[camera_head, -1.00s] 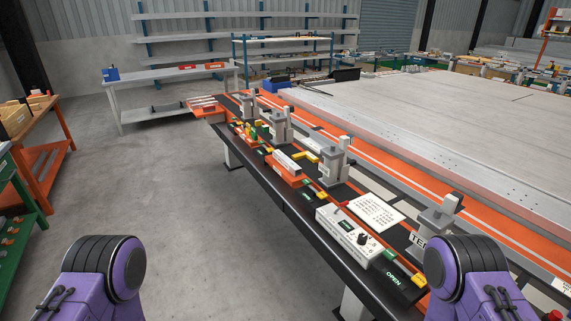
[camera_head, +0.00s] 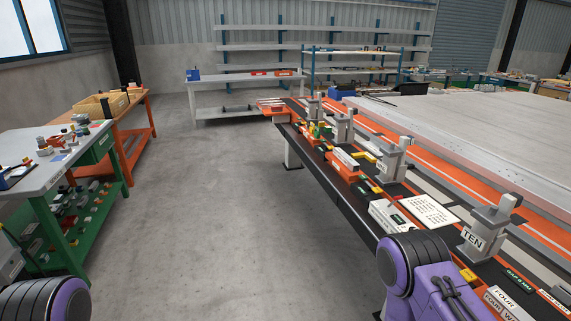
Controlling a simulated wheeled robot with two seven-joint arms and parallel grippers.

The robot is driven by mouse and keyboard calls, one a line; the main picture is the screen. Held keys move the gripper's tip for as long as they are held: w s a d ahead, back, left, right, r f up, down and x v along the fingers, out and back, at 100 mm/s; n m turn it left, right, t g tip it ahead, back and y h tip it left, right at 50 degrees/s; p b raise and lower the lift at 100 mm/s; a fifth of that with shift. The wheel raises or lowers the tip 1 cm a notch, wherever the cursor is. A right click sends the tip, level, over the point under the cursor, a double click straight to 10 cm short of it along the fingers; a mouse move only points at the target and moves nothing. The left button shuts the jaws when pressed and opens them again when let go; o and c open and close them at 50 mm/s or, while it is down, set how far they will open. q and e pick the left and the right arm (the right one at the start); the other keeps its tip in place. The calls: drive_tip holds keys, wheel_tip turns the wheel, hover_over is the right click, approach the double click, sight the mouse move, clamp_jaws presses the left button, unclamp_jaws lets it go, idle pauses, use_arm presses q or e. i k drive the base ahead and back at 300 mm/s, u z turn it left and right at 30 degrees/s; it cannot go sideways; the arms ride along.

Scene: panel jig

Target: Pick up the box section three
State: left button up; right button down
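No piece can be read as box section three in this view. Pale bars lie in an orange holder (camera_head: 343,168) on the long black bench (camera_head: 335,192). More bars lie on an orange tray (camera_head: 272,105) at the bench's far end, too small to read. Labels reading "FOUR" (camera_head: 505,299) show at the lower right, partly hidden by my purple right arm. Only purple upper parts of my two arms show, at the lower left and lower right. Neither gripper is in view.
Grey clamp posts (camera_head: 489,229), one marked "TEN", stand along the bench beside a white sheet (camera_head: 429,211) and a white control box (camera_head: 390,214). A green-framed workbench (camera_head: 108,150) with small parts and an orange table (camera_head: 150,101) stand left. Open grey floor (camera_head: 215,220) lies between.

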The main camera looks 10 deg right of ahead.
sight(347, 161)
drive_tip(key=u, duration=0.25)
drive_tip(key=i, duration=1.5)
drive_tip(key=z, duration=1.45)
drive_tip(key=i, duration=0.75)
drive_tip(key=z, duration=0.85)
